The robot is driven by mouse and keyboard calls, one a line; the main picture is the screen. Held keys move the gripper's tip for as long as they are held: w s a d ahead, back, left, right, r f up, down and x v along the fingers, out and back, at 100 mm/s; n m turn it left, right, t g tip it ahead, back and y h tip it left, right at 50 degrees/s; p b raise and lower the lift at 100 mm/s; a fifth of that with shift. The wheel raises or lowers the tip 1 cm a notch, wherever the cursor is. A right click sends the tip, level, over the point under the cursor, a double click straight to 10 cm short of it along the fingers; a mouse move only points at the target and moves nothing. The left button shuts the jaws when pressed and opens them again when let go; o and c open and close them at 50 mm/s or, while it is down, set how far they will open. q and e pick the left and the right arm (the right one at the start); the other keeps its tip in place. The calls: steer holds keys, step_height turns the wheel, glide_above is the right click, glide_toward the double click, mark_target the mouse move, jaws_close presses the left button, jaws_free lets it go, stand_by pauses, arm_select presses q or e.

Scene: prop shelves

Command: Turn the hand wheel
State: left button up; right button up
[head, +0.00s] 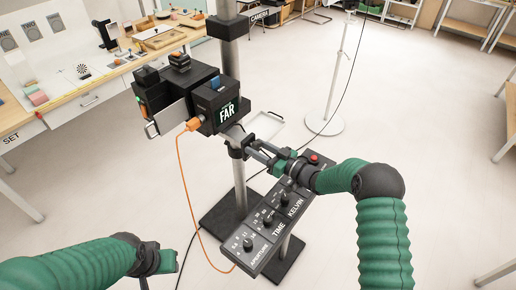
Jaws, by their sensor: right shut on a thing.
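A black camera unit marked FAR (228,112) is mounted on a grey upright column (239,180). My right arm reaches in from the right, over the control panel. My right gripper (240,146) is shut at the column, just below the camera unit. It is on a small dark part there, which appears to be the hand wheel; the jaws mostly hide it, so its shape and turn angle cannot be told. My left gripper (166,262) is low at the bottom left, away from the column, and its jaws are not clear.
A sloped control panel (255,250) with knobs and a red button stands below the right arm. An orange cable (186,185) hangs from the camera unit. A workbench (95,92) is at the left, a thin stand (324,124) behind. Open floor lies at the right.

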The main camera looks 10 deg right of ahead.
steer(key=shift+c, duration=0.7)
steer(key=shift+f+n+b, duration=0.2)
steer(key=shift+n+b, duration=0.6)
steer(key=shift+b, duration=0.35)
steer(key=n+b, duration=0.7)
steer(key=b, duration=0.2)
steer(key=shift+f+n, duration=0.1)
steer(key=shift+n, duration=0.2)
steer(key=shift+n+b, duration=1.4)
steer(key=shift+r, duration=0.2)
steer(key=o, duration=1.4)
steer(key=shift+c, duration=0.2)
